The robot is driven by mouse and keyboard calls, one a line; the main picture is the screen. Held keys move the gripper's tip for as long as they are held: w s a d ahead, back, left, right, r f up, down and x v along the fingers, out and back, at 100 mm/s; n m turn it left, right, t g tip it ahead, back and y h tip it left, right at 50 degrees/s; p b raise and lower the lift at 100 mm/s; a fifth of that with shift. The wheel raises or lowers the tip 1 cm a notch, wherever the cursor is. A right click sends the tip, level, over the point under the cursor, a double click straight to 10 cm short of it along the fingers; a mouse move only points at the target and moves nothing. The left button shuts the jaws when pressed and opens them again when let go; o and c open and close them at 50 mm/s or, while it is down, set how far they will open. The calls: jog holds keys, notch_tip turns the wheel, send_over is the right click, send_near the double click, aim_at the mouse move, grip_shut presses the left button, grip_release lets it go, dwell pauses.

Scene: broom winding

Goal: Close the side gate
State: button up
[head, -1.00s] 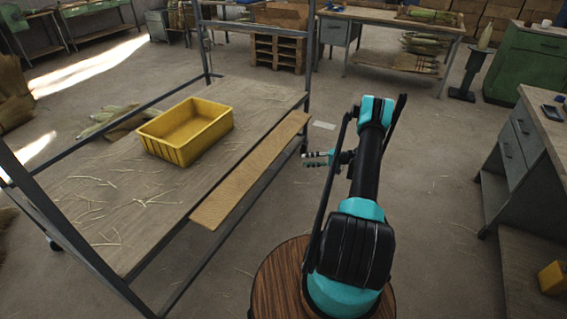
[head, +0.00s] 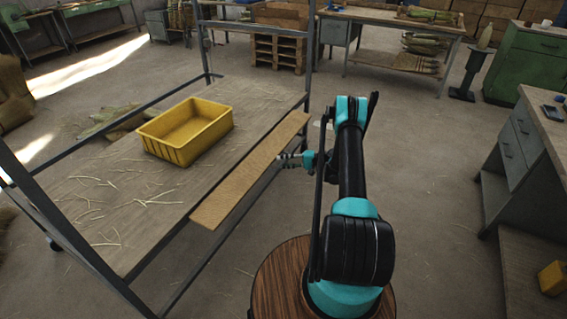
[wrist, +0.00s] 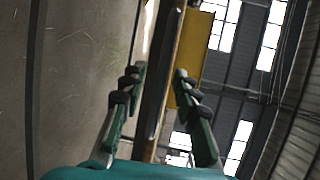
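The side gate (head: 247,172) is a long tan board along the near right side of the frame cart (head: 90,222). It lies folded outward, roughly level with the deck. My gripper (head: 283,159) is at the board's outer edge, right of its middle, with its fingers pointing left. In the wrist view my gripper (wrist: 157,88) has its two green fingers with dark pads spread apart. The board's tan edge (wrist: 173,60) shows edge-on between them. I cannot tell whether the fingers touch it.
A yellow bin (head: 186,131) stands on the deck among loose straw; part of it also shows in the wrist view (wrist: 194,58). Upright metal posts (head: 309,50) frame the cart. A grey workbench (head: 530,130) stands at right. Open floor (head: 430,200) lies between.

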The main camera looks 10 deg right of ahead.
jog(key=shift+c, duration=0.3)
grip_shut()
